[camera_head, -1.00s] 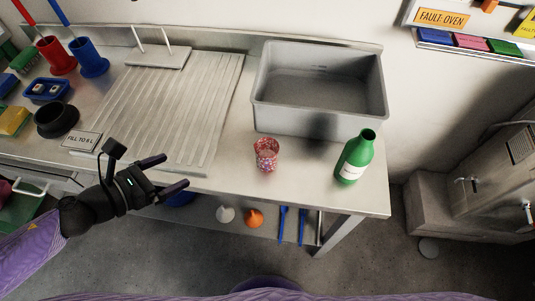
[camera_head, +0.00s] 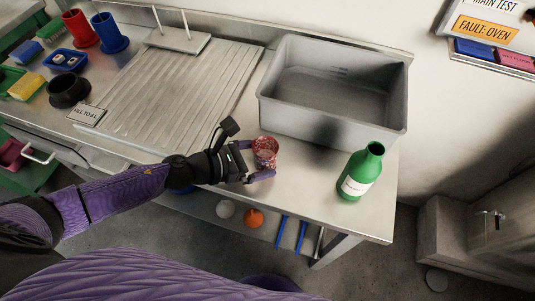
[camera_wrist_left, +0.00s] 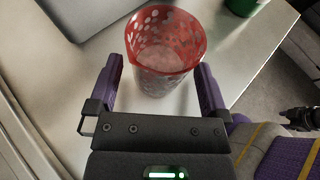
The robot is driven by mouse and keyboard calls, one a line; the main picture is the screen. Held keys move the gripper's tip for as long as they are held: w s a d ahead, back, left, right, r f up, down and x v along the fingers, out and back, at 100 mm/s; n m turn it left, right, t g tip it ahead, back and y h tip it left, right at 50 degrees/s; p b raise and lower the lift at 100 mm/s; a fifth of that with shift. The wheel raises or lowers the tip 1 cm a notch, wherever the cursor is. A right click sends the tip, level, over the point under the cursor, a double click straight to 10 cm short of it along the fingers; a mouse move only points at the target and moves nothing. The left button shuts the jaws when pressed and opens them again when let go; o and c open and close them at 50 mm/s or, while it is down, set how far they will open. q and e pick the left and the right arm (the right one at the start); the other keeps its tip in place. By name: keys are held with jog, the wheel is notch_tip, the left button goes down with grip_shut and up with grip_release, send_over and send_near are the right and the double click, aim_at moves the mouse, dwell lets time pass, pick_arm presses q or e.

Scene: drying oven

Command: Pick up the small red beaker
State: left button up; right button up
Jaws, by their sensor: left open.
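The small red beaker (camera_head: 265,151), red with pale spots, stands upright on the metal worktop near its front edge. My left gripper (camera_head: 258,160) is open, with its fingers reaching around the beaker from the left. In the left wrist view the beaker (camera_wrist_left: 165,50) stands between the two purple-sided fingers of the gripper (camera_wrist_left: 160,85), and its lower part sits near the fingertips. I cannot tell whether either finger touches it.
A green bottle (camera_head: 361,171) stands to the right of the beaker. A grey basin (camera_head: 331,128) is behind it. A ribbed draining board (camera_head: 180,95) lies to the left. The worktop's front edge (camera_head: 330,217) is close to the beaker.

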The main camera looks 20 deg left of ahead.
pick_arm(q)
jog(key=shift+x, duration=0.85)
jog(key=shift+f, duration=0.1)
jog(key=c, duration=1.2)
